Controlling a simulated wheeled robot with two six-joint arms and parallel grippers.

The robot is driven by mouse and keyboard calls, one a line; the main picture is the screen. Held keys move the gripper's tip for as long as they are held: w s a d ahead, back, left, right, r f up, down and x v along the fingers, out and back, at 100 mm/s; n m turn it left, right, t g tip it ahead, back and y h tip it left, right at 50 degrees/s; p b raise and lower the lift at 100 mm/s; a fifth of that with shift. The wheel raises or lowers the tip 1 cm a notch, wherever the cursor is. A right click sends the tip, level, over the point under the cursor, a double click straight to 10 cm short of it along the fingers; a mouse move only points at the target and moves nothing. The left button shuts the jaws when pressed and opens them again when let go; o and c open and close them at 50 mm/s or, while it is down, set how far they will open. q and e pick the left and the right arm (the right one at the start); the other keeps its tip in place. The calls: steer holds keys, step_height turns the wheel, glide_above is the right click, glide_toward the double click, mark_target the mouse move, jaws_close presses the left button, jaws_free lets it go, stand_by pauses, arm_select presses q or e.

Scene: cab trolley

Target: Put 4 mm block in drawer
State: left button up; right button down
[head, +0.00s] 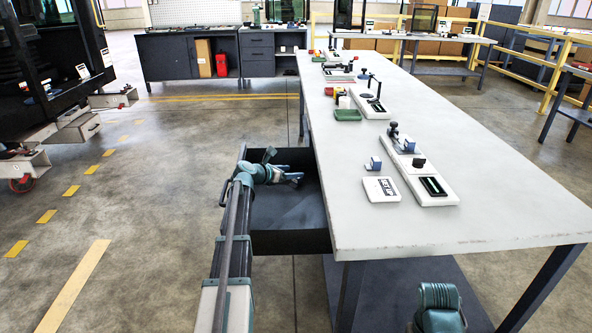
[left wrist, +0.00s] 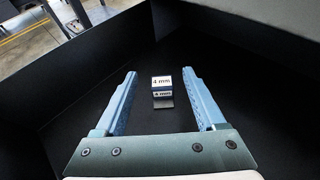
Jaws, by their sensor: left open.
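The drawer (head: 290,242) under the table's left side is pulled open, dark inside. My left gripper (head: 298,178) is inside it; the left wrist view shows its two blue fingers (left wrist: 160,74) spread wide. A small block (left wrist: 162,83) with white labels reading "4 mm" appears between the fingertips in that view, with a gap on both sides. It shows against the dark drawer interior; I cannot tell for sure whether it rests on the floor. In the head view I cannot make out the block. My right gripper is not seen.
The long white table (head: 480,195) stands right of the drawer. On it are a small white labelled plate (head: 380,190), a gauge-block fixture (head: 428,180) and a green tray (head: 347,115). The drawer's walls (left wrist: 85,50) surround my left gripper.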

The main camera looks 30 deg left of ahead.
arm_select(q)
steer(key=p+v, duration=0.2)
steer(key=v, duration=0.6)
steer(key=shift+s+p, duration=0.3)
steer(key=shift+p, duration=0.05)
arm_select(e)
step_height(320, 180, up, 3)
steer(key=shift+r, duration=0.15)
arm_select(q)
steer(key=shift+r, duration=0.1)
